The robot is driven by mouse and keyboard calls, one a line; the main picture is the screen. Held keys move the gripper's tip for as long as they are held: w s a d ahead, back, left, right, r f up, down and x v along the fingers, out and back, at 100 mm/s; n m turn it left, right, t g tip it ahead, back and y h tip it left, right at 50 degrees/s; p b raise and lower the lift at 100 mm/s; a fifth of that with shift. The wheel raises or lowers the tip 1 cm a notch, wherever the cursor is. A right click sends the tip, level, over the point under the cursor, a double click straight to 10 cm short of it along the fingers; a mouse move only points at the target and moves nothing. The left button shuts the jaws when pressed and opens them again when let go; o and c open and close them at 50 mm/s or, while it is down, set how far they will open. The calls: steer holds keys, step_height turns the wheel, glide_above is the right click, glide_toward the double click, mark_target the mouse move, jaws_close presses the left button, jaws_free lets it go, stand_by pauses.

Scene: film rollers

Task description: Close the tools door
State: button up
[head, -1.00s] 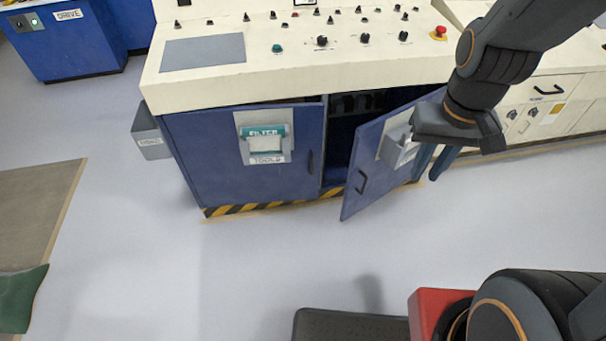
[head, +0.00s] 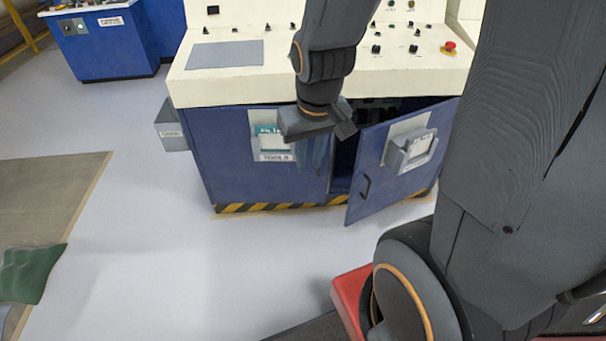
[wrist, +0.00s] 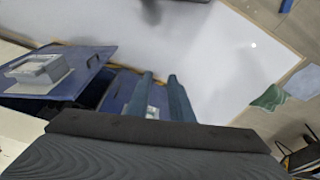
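The tools door (head: 228,160) is the blue left door of the cabinet, with a "TOOLS" label below a teal and white folder. It looks shut or nearly shut; I cannot tell if a small gap remains at its right edge. My gripper (head: 316,160) is in front of its right part, fingers pointing down and apart, hiding the handle area. In the wrist view the gripper's fingers (wrist: 161,78) show a gap with nothing held; part of the blue door and its white label lies behind them. Contact cannot be told.
The right cabinet door (head: 370,185) stands open, swung outward, with a grey holder (head: 410,150); it also shows in the wrist view (wrist: 75,60). A dark interior shows between the doors. A grey bin (head: 171,130) hangs on the cabinet's left side. The floor in front is clear.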

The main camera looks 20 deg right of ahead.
mark_target(319, 170)
steer(key=w+d+f+t+b, duration=0.35)
steer(key=w+f+b, duration=0.35)
steer(key=w+f, duration=0.3)
steer(key=w+d+f+t+h+b, duration=0.1)
steer(key=w+d+f+t+b, duration=0.1)
steer(key=w+d+f+b, duration=0.5)
steer(key=w+d+f+t+b, duration=0.25)
steer(key=w+f+b, duration=0.55)
steer(key=w+f, duration=0.5)
steer(key=w+d+f+m+t+h+b, duration=0.1)
steer(key=w+d+f+t+b, duration=0.15)
steer(key=f+b, duration=0.45)
steer(key=w+d+f+t+b, duration=0.1)
steer(key=d+f+t+b, duration=0.1)
steer(key=d+f+b, duration=0.45)
steer(key=w+f+m+t+h+b, duration=0.1)
steer(key=w+f+t+b, duration=0.2)
steer(key=f, duration=0.6)
steer(key=shift+w+d+r+b, duration=0.1)
steer(key=shift+w+d+b, duration=0.3)
steer(key=shift+w, duration=0.7)
steer(key=shift+w+d+f+b, duration=0.1)
steer(key=shift+w+d+b, duration=0.15)
steer(key=shift+w+b, duration=0.65)
steer(key=shift+w+d+r+b, duration=0.1)
steer(key=shift+w+d+b, duration=0.2)
steer(key=shift+w, duration=1.05)
jaws_close()
steer(key=shift+w, duration=0.1)
